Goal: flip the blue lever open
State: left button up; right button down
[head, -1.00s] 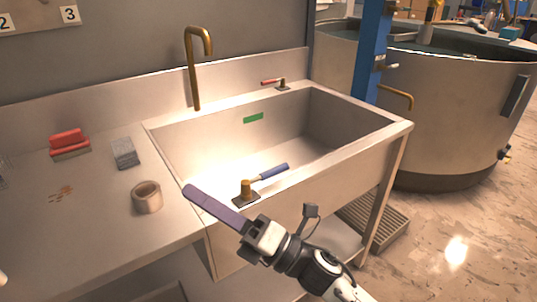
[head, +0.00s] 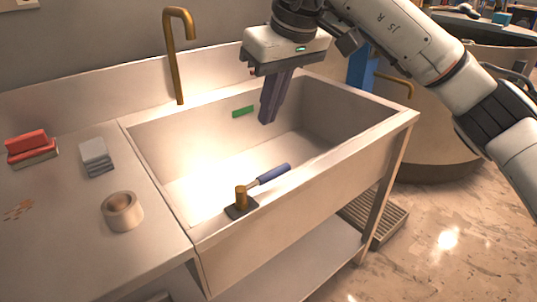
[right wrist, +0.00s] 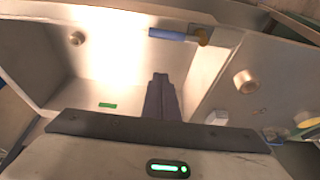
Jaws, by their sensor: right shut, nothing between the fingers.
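The blue lever (head: 272,173) is a blue handle on a brass valve post (head: 241,196) at the sink's front left rim. It points right, along and over the basin. In the right wrist view the lever (right wrist: 168,35) shows at the top, with the brass valve (right wrist: 202,37) at its right end. My right gripper (head: 267,119) is shut and empty, pointing down over the basin, behind the lever and apart from it. Its fingertips (right wrist: 160,76) show in the right wrist view below the lever. The left gripper is not in view.
The sink (head: 340,160) has a brass faucet (head: 178,55) at its back and a green label (head: 243,111) inside. On the left counter are a tape roll (head: 121,211), grey sponges (head: 97,157) and red blocks (head: 30,147).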

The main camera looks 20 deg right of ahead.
aim_at(263, 183)
jog(key=shift+f, duration=0.1)
jog(key=f, duration=0.9)
jog(key=shift+w+a+f, duration=0.2)
jog(key=shift+w+f, duration=0.15)
jog(key=shift+w, duration=0.05)
jog(key=shift+s+d+f, duration=0.15)
jog(key=shift+s+d, duration=0.1)
jog(key=shift+s, duration=0.45)
